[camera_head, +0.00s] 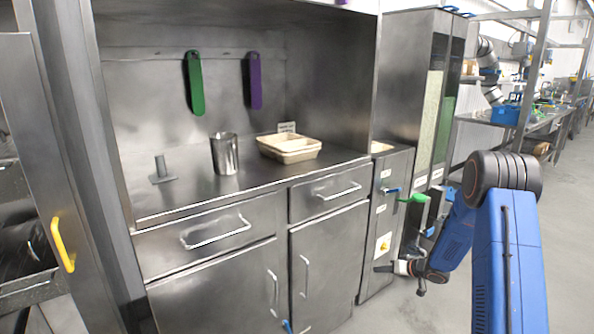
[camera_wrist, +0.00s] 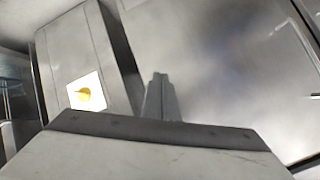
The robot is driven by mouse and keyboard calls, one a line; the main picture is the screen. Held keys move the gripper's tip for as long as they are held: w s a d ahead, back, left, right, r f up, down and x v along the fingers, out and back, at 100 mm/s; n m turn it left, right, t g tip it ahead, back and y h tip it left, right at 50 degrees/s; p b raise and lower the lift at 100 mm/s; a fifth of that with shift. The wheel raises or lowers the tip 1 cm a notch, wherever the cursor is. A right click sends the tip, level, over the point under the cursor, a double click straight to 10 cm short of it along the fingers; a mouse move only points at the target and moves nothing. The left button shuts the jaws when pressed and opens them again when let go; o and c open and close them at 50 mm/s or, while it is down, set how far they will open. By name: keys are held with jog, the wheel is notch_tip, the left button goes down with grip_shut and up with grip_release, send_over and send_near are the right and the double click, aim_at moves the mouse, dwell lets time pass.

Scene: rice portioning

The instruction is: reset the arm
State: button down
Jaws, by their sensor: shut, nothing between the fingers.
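My gripper (camera_head: 384,268) is at the lower right in the head view, at the end of my blue arm. It is low beside the front of the tall metal dispenser cabinet (camera_head: 376,215). It is shut and holds nothing. In the wrist view its closed fingers (camera_wrist: 160,88) point toward a steel cabinet front (camera_wrist: 215,60). Whether the fingertips touch any surface cannot be told.
A steel counter (camera_head: 190,197) carries a metal cup (camera_head: 225,155), beige trays (camera_head: 290,149) and a small post stand (camera_head: 161,172). Green (camera_head: 195,85) and purple (camera_head: 255,82) utensils hang above. A yellow-handled door (camera_head: 62,245) stands left. Floor on the right is open.

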jog(key=s+d+r+t+h, duration=0.1)
jog(key=s+d+r+h, duration=0.15)
jog(key=r, duration=0.65)
jog(key=s+d+r+t+h, duration=0.1)
jog(key=r+h, duration=0.2)
jog(key=r, duration=0.6)
jog(key=s+d+r+m+h, duration=0.15)
jog(key=s+r+h, duration=0.25)
jog(key=s+r, duration=0.8)
jog(key=s+a+g, duration=0.2)
jog(key=s+a, duration=0.1)
jog(key=s, duration=1)
jog(key=s+a+g+y, duration=0.1)
jog(key=s+a, duration=0.3)
jog(key=s, duration=0.9)
jog(key=s+a+g+y, duration=0.1)
jog(key=s+a+g, duration=0.1)
jog(key=s, duration=1.2)
jog(key=shift+a+r+g, duration=0.3)
jog(key=shift+a, duration=0.45)
